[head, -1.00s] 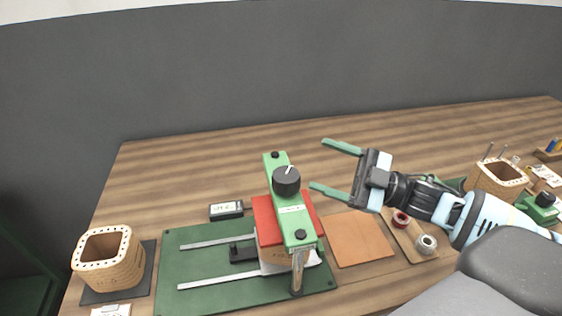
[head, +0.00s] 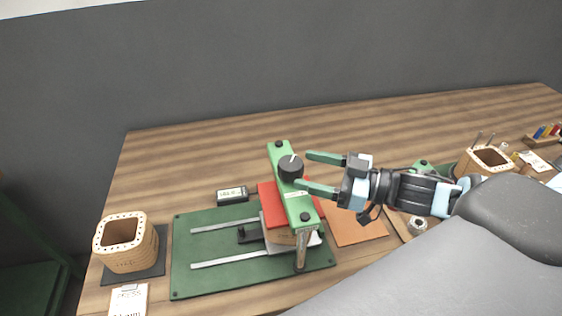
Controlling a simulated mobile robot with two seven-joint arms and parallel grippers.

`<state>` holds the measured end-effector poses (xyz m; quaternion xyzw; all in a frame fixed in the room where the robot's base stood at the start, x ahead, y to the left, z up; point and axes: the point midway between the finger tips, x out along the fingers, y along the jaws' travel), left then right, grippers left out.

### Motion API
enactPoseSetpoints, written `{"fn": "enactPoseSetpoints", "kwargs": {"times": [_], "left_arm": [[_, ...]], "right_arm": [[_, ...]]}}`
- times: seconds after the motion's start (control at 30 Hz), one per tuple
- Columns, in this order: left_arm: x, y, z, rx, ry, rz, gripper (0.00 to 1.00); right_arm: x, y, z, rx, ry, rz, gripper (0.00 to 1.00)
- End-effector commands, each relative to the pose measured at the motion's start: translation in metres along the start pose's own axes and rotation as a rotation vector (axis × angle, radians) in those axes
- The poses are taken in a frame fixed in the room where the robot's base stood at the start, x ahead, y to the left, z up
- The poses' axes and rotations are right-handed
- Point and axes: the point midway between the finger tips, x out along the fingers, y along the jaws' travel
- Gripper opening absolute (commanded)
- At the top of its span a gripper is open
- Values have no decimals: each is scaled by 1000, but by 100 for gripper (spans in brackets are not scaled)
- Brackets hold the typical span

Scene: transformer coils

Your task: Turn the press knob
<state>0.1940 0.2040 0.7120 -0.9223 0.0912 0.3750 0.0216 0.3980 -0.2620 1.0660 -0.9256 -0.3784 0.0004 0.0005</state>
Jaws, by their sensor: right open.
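The press knob (head: 291,168) is a round black knob with a white pointer line, on top of the green press bar (head: 299,203). The bar lies across a red block (head: 270,199) on the green base mat (head: 200,285). My right gripper (head: 302,169) comes in from the right, open, with its two green fingers pointing left at the knob. The lower fingertip overlaps the knob's near right edge in the picture, and the upper one is just beyond its far right. I cannot tell whether they touch it. My left gripper is not in view.
A wooden coil form (head: 128,262) stands on a dark pad at the left, with a PRESS card (head: 129,299) in front. A small digital display (head: 232,195) sits behind the mat. An orange-brown sheet (head: 358,232) lies right of the press. The back of the table is clear.

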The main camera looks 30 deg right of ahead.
Motion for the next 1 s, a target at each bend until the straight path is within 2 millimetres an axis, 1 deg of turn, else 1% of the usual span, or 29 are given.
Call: {"fn": "enactPoseSetpoints", "kwargs": {"times": [0.03, 0.1, 0.57, 0.8, 1.0], "left_arm": [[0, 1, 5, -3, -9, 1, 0], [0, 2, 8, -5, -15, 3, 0], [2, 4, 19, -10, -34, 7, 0], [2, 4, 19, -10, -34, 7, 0], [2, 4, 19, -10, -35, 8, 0]], "right_arm": [[4, 0, 2, 1, 0, -1, 68], [10, 0, 2, 0, -1, -1, 68], [43, 0, 0, -2, 1, -1, 68], [59, 0, 0, -2, 3, 1, 68], [66, 0, 0, -2, 1, 0, 68]]}}
